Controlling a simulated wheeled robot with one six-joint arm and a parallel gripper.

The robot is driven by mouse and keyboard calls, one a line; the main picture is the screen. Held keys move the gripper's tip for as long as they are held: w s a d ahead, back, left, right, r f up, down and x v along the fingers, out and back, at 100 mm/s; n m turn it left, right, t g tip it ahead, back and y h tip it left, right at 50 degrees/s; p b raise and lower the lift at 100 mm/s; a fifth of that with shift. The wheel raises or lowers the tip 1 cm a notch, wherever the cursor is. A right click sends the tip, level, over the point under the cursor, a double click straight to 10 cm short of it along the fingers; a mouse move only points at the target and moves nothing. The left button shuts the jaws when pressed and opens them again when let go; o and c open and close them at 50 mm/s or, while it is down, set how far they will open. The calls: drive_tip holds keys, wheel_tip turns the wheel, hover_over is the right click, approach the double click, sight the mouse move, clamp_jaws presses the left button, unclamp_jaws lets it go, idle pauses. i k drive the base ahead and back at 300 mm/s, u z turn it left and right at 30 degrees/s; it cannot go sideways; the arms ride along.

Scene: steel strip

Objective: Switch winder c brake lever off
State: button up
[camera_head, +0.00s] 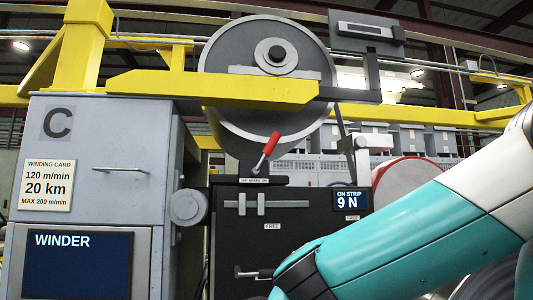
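The winder C brake lever (266,150) has a red grip on a short grey rod. It stands tilted with its top leaning to the right, in front of the lower rim of the large grey reel (225,115). A dark plate (290,180) with a small label, too small to read surely, lies just below the lever's base. My teal and white arm (410,240) reaches from the right edge to the bottom middle, below and right of the lever and apart from it in the picture. My gripper is not in view.
The grey winder cabinet (120,150) marked C stands at left. A yellow beam (215,88) crosses in front of the reel above the lever. A dark panel (290,240) with grey fittings and an "ON STRIP 9 N" display (351,200) stands below.

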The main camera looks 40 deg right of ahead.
sight(269, 148)
drive_tip(key=z, duration=1.6)
drive_tip(key=k, duration=0.85)
drive_tip(key=u, duration=0.95)
drive_tip(key=i, duration=0.5)
drive_tip(key=u, duration=0.05)
